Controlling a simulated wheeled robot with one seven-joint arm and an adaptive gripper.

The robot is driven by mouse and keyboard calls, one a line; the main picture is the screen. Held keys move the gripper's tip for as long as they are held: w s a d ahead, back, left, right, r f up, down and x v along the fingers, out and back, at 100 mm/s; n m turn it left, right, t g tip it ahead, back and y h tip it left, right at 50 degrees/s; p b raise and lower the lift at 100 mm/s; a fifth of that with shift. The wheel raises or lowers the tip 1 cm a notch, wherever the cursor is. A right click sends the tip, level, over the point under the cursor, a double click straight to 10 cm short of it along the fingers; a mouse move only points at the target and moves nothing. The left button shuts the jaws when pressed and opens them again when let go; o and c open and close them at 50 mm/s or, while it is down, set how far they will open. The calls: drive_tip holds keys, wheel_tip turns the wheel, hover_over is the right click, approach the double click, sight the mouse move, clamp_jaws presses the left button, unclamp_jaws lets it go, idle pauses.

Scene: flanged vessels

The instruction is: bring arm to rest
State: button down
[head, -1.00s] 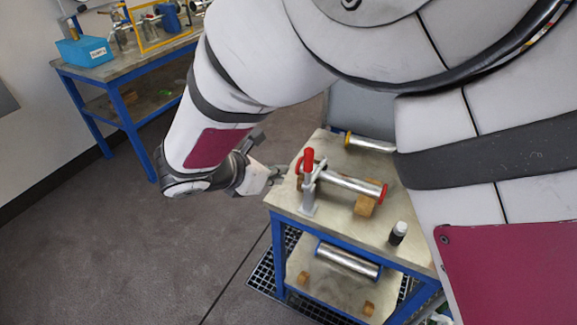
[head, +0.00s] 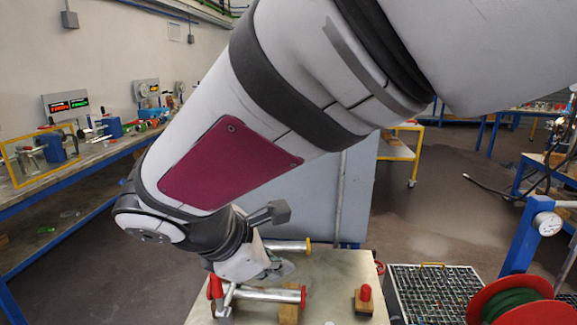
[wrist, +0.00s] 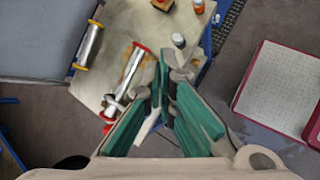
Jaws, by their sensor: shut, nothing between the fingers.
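My gripper (head: 272,268) hangs at the end of my bent arm over the metal-topped bench (head: 335,270) in the head view. It is close to the flanged vessels, and whether it touches one cannot be told there. In the wrist view its green-padded fingers (wrist: 172,66) come together at the tips, with nothing between them. A steel vessel with red end flanges (head: 265,295) lies on the bench; it also shows left of the fingers in the wrist view (wrist: 128,75). A vessel with yellow flanges (head: 286,246) lies behind it, also seen in the wrist view (wrist: 90,45).
A red-capped piece on a wooden block (head: 364,302) is at the bench's right. A red hose reel (head: 512,300) stands at right.

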drive_tip(key=s+d+r+m+y, duration=0.2)
drive_tip(key=s+d+m, duration=0.5)
drive_tip(key=d+m, duration=0.3)
drive_tip(key=s+d+r+m+y, duration=0.1)
drive_tip(key=s+d+m+y, duration=0.2)
drive_tip(key=s+d+m, duration=0.4)
drive_tip(key=d+m, duration=0.4)
drive_tip(key=d, duration=0.1)
drive_tip(key=shift+r+m+g, duration=0.3)
drive_tip(key=shift+r+g, duration=0.1)
